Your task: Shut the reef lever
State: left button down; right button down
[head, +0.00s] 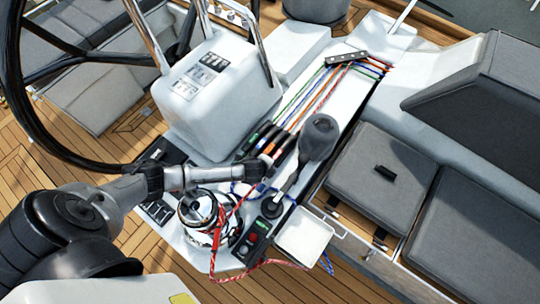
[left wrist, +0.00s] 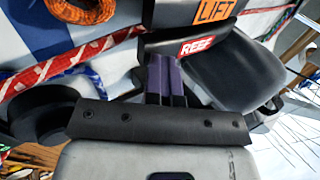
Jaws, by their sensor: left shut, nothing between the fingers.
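The reef lever is a dark handle with a red REEF label (left wrist: 197,47) in the left wrist view. In the head view the reef lever (head: 266,158) is the red-marked one at the near end of the lever row, partly hidden by my gripper. My left gripper (head: 260,168) is shut and empty right at this lever. In the left wrist view its purple fingertips (left wrist: 166,78) are together just below the label and seem to touch the lever or nearly so. I cannot tell how far the lever is raised.
The orange-labelled LIFT lever (left wrist: 215,10) is beside it. A grey-headed upright handle (head: 318,137) stands close to the right of my gripper. A winch with coiled rope (head: 198,208), a red-buttoned control box (head: 252,240) and a white tray (head: 304,236) are nearby. The steering wheel (head: 22,105) is at left.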

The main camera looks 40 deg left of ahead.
pick_arm(q)
jog(key=shift+s+a+f, duration=0.2)
jog(key=shift+s+f, duration=0.15)
jog(key=shift+f, duration=0.15)
jog(key=shift+d+r+p, duration=0.1)
jog(key=shift+r+p, duration=0.35)
jog(key=s+f+p+v, duration=0.1)
jog(key=p+v, duration=0.3)
jog(key=v, duration=0.7)
jog(key=shift+s+d+r, duration=0.25)
jog(key=shift+s+r, duration=0.05)
jog(key=shift+s, duration=0.1)
